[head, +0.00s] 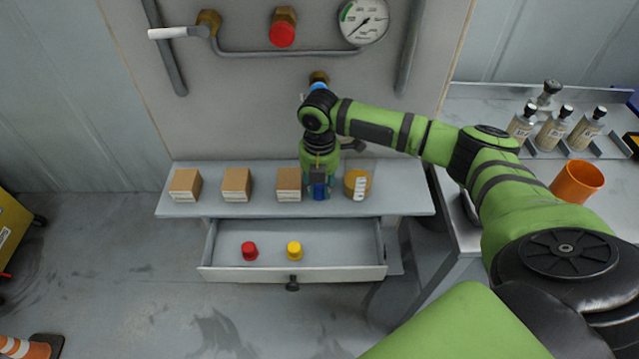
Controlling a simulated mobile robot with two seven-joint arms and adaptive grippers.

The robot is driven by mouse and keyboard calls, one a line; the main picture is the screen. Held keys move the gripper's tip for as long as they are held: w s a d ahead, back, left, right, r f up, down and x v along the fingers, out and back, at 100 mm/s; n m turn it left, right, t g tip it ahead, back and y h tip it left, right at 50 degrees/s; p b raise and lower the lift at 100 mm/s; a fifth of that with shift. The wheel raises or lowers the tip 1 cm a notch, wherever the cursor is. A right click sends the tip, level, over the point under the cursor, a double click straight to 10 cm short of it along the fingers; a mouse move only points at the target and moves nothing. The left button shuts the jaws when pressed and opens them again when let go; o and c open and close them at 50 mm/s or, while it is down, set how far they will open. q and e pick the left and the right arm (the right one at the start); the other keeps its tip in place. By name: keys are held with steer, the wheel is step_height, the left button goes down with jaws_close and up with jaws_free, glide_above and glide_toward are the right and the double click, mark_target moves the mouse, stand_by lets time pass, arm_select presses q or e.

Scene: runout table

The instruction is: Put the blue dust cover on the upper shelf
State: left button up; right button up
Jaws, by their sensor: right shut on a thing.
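My right gripper (319,188) points down over the grey upper shelf (220,209), between a cardboard box and a round tan item. It is shut on a blue thing (319,191), which looks like the blue dust cover and is partly hidden by the fingers. The cover is at or just above the shelf surface; I cannot tell whether it touches. Another blue part (317,87) shows on a brass fitting on the wall panel, partly hidden by my arm. My left gripper is not in view.
Several cardboard boxes (236,184) and the round tan item (357,184) stand on the shelf. Below, an open drawer (340,272) holds a red cap (249,251) and a yellow cap (294,250). A side table at right holds bottles (553,130) and an orange cup (577,182).

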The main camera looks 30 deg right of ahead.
steer(key=shift+f, duration=0.1)
steer(key=o, duration=0.8)
step_height(320, 180, up, 12)
steer(key=b, duration=0.2)
steer(key=shift+r+b, duration=0.2)
steer(key=shift+b, duration=0.15)
